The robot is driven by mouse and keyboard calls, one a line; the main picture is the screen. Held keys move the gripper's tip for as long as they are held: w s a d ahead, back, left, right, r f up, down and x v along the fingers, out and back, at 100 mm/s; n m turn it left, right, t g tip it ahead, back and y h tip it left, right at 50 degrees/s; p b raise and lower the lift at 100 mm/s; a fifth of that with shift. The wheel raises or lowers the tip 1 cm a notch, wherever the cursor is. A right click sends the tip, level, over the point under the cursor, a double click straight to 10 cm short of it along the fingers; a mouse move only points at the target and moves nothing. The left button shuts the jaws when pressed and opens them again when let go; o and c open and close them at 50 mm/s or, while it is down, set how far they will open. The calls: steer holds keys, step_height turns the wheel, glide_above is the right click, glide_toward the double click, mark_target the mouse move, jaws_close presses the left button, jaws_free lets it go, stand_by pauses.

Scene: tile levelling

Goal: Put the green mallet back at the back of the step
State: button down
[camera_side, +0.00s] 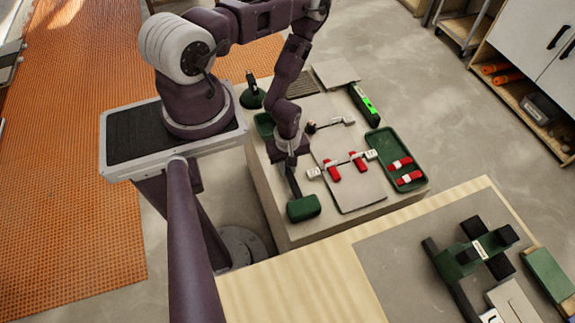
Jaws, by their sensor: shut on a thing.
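The green mallet (303,208) is at the near left corner of the pale step (268,187). Its green head is low, at or just above the step top; I cannot tell whether it touches. Its dark handle rises from the head to my gripper (291,162), which is shut on it. The fingertips are small and partly hidden in this view. To the right of the mallet, a pale tile (360,196) lies on the step with red wedges (334,167) and white clips along its joint.
A green tray (392,143) with red wedges is at the right. A level (364,103) with a bright green patch lies behind it. A wooden bench (300,290) stands in front.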

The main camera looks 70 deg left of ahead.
steer(key=c, duration=0.9)
jaws_free()
steer(key=shift+r, duration=4)
steer(key=shift+w, duration=0.1)
